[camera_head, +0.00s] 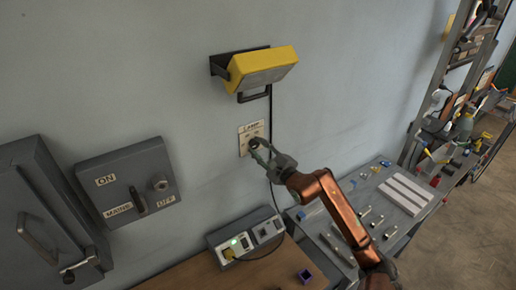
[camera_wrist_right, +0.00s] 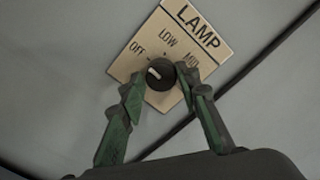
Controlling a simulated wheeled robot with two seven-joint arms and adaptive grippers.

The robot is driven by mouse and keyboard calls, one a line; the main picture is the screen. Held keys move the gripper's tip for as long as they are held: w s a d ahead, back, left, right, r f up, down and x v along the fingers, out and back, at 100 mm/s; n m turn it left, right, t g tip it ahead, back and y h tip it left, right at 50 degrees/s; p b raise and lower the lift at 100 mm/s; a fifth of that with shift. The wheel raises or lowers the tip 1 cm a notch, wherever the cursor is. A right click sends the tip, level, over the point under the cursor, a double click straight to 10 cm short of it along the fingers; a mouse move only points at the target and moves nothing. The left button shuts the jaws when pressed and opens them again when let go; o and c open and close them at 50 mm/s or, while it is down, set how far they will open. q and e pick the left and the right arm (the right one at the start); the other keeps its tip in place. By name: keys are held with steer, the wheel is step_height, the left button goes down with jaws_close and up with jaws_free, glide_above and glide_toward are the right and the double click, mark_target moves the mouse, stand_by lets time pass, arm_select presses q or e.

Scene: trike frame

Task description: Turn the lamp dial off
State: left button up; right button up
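The lamp dial (camera_wrist_right: 160,74) is a small round black knob on a beige plate (camera_wrist_right: 208,52) marked LAMP, OFF, LOW and MID. Its white mark points to the upper left, roughly towards OFF. In the head view the plate (camera_head: 245,133) is on the wall below the yellow lamp (camera_head: 262,68). My right gripper (camera_wrist_right: 161,80) is open, with one green-padded finger on each side of the dial. The right fingertip overlaps the dial's edge in the picture; I cannot tell whether it touches. In the head view my right gripper (camera_head: 259,151) partly covers the plate. My left gripper is not in view.
A grey mains switch box (camera_head: 128,183) and a grey cabinet (camera_head: 40,215) are on the wall at left. A socket box (camera_head: 245,240) sits below the plate. A black cable (camera_head: 271,115) hangs close beside it. A workbench (camera_head: 345,205) with tools stands at right.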

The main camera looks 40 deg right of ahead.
steer(key=o, duration=0.3)
steer(key=shift+o, duration=0.2)
steer(key=shift+r, duration=0.1)
steer(key=shift+s, duration=0.15)
steer(key=s+a, duration=0.1)
steer(key=s, duration=1)
steer(key=shift+s+a, duration=0.15)
steer(key=shift+s, duration=0.2)
